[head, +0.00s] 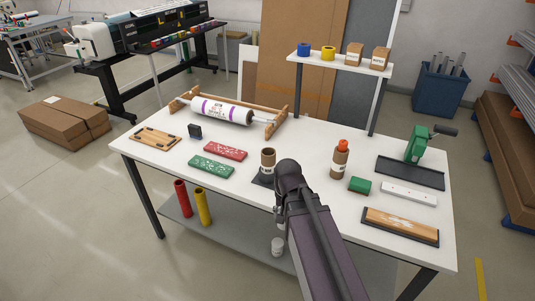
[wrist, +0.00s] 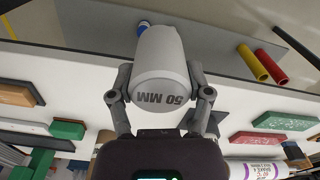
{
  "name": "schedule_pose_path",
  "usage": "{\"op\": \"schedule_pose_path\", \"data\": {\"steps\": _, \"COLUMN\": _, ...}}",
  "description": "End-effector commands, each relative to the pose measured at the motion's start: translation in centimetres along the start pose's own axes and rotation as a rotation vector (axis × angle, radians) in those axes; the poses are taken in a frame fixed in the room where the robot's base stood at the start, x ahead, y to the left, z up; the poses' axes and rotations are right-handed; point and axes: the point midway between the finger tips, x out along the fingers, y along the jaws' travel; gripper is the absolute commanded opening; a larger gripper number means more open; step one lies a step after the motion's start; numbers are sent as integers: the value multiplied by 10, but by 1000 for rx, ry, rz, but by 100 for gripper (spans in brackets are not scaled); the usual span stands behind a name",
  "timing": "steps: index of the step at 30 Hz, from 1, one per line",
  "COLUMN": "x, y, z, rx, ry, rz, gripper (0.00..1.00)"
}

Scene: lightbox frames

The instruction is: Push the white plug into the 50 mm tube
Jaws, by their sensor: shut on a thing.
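The white plug (wrist: 160,62), marked "50 MM", is between the two fingers of my gripper (wrist: 160,92) in the wrist view. My gripper is shut on it. In the head view the plug (head: 278,246) shows below my arm, in front of the table's front edge, with the lower shelf behind it. My arm hides most of the fingers there. A brown cardboard tube (head: 268,161) with a pale label stands upright, open at the top, on a dark base. The plug is apart from it. I cannot make out this tube in the wrist view.
Red (head: 225,148) and green (head: 211,169) boards lie left of the open tube. A wooden cradle (head: 276,122) holds a white roll. A raised shelf (head: 343,63) stands behind.

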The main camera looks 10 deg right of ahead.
Motion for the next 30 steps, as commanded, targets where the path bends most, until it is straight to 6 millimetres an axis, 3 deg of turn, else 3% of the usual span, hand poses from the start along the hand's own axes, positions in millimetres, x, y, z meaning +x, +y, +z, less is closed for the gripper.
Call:
{"op": "schedule_pose_path", "data": {"steps": 20, "x": -3, "y": 0, "z": -3, "rx": 3, "ry": 0, "rz": 0, "gripper": 16}}
{"op": "schedule_pose_path", "data": {"steps": 30, "x": -38, "y": -11, "z": -32, "rx": 22, "ry": 0, "rz": 0, "gripper": 16}}
